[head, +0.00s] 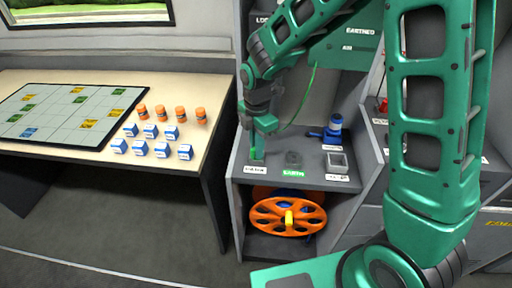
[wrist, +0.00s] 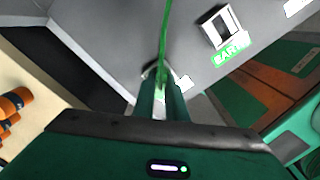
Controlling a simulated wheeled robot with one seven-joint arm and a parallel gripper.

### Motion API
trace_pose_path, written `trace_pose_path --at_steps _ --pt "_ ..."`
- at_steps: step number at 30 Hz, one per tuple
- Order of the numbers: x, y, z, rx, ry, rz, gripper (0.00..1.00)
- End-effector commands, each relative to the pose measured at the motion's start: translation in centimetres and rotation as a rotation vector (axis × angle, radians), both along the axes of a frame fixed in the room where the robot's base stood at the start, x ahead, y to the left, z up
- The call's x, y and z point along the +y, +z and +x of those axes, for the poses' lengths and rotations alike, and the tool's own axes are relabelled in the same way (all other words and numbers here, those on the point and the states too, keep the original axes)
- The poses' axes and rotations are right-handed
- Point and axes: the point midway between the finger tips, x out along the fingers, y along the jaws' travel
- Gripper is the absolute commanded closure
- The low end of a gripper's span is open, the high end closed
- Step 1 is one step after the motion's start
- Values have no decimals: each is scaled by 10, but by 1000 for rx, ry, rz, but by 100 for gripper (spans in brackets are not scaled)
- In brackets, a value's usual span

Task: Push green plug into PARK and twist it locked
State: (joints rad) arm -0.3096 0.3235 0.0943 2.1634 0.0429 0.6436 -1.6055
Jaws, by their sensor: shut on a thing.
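My gripper (head: 258,138) points down into the grey bay and is shut on the green plug (head: 257,154). The plug is low at the bay's left front, at a socket position behind a small white label (head: 255,169), whose text is too small to read surely. The plug's base and the socket under it are hidden, so I cannot tell how deep it sits or whether it is turned. In the wrist view my gripper's fingers (wrist: 162,105) cover most of the plug. A green cable (head: 313,78) runs up from it, also in the wrist view (wrist: 165,40).
Right of the plug is an empty dark socket (head: 293,158) with a green EARTH label (head: 293,173). A blue fitting (head: 333,130) and a square grey socket (head: 338,162) stand further right. An orange reel (head: 270,216) sits below. A table (head: 190,88) stands left.

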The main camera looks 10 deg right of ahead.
Motion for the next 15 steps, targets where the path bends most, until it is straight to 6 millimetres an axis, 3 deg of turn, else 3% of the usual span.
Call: trace_pose_path --at_steps 7,8,10,15 --pt "-1 -2 -2 5 -27 -2 100" --pt "-1 -2 -2 5 -27 -2 83" --pt "-1 -1 -1 4 -27 -2 67" --pt "0 -1 -1 3 -26 -1 66"
